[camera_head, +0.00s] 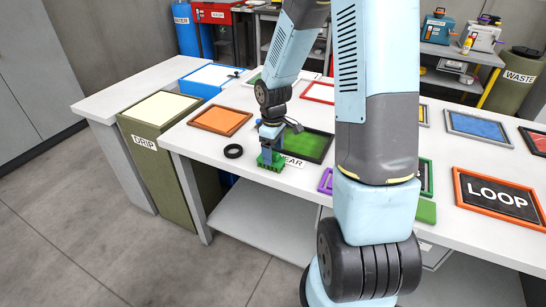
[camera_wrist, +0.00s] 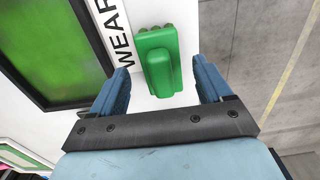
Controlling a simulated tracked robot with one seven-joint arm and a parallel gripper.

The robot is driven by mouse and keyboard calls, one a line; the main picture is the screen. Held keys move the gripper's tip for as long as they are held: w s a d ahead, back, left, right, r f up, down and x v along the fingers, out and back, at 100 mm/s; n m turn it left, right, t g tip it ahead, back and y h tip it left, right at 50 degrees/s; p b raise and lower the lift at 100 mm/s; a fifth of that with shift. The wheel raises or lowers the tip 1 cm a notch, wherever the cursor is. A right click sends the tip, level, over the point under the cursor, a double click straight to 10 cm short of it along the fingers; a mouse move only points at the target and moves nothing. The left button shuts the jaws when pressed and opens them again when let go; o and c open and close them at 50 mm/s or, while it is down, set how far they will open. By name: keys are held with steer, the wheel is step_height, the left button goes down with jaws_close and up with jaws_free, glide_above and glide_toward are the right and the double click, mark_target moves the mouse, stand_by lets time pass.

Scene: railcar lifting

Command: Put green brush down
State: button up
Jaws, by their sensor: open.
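The green brush (camera_head: 270,162) is on the white table top near its front edge, beside the WEAR label. It also shows in the wrist view (camera_wrist: 158,60), with its raised handle toward me. My gripper (camera_head: 268,148) is directly above the brush, pointing down. In the wrist view, the two blue fingers of my gripper (camera_wrist: 161,75) are apart, one on each side of the brush, with visible gaps. The dark-framed green panel (camera_head: 308,145) lies behind and right of the brush. The WEAR label (camera_wrist: 113,32) lies between the panel and the brush.
A black ring (camera_head: 233,151) lies left of the brush on the table (camera_head: 200,148). An orange framed panel (camera_head: 220,120) is farther back. The olive GRIP bin (camera_head: 150,150) stands at the table's left end. The LOOP panel (camera_head: 497,195) is at the right.

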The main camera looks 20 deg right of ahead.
mark_target(273, 152)
steer(key=s+r+m+t, duration=0.15)
steer(key=s+r, duration=0.25)
steer(key=r, duration=0.7)
steer(key=s+r+m+t, duration=0.1)
steer(key=s+r+m, duration=0.3)
steer(key=r, duration=0.7)
steer(key=s+r+m+t, duration=0.1)
steer(key=s+r, duration=0.3)
steer(key=s, duration=0.3)
steer(key=s+r+m+t, duration=0.2)
steer(key=s+r, duration=0.2)
steer(key=s, duration=0.3)
steer(key=shift+s+a, duration=0.15)
steer(key=shift+s, duration=0.2)
steer(key=shift+o, duration=0.5)
steer(key=shift+m, duration=0.25)
